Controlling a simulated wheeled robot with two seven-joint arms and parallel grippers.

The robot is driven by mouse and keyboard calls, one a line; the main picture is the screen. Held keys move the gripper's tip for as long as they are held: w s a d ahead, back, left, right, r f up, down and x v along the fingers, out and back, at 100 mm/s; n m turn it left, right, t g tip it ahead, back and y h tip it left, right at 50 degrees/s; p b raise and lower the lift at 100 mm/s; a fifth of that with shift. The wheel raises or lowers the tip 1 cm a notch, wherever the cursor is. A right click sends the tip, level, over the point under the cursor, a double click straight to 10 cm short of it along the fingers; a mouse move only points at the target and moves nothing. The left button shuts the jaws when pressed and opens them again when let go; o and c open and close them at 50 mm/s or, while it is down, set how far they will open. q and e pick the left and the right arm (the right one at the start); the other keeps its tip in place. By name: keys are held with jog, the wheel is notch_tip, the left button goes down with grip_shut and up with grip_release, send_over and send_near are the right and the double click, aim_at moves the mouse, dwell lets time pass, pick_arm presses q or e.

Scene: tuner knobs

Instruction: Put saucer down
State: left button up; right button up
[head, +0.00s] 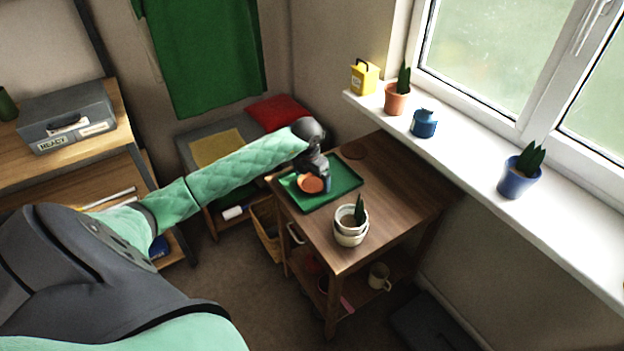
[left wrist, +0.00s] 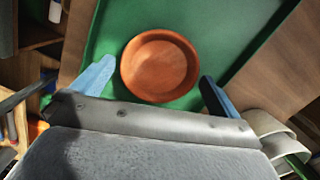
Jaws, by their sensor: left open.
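The saucer (head: 310,184) is a round orange terracotta dish. It lies on the green tray (head: 338,197) on top of the wooden cart. In the left wrist view the saucer (left wrist: 159,65) shows between and just beyond the two blue fingertips, with the green tray (left wrist: 215,30) under it. My left gripper (head: 319,180) is open right at the saucer, with a finger at each side; in the left wrist view the gripper (left wrist: 155,80) has small gaps to the saucer's rim. My right gripper is not in view.
The cart's right side is mostly clear.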

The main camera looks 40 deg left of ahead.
aim_at(309, 187)
pick_arm(q)
notch_tip(309, 187, up, 11)
jog(key=s+b, duration=0.1)
jog(key=b, duration=0.1)
jog(key=shift+s, duration=0.2)
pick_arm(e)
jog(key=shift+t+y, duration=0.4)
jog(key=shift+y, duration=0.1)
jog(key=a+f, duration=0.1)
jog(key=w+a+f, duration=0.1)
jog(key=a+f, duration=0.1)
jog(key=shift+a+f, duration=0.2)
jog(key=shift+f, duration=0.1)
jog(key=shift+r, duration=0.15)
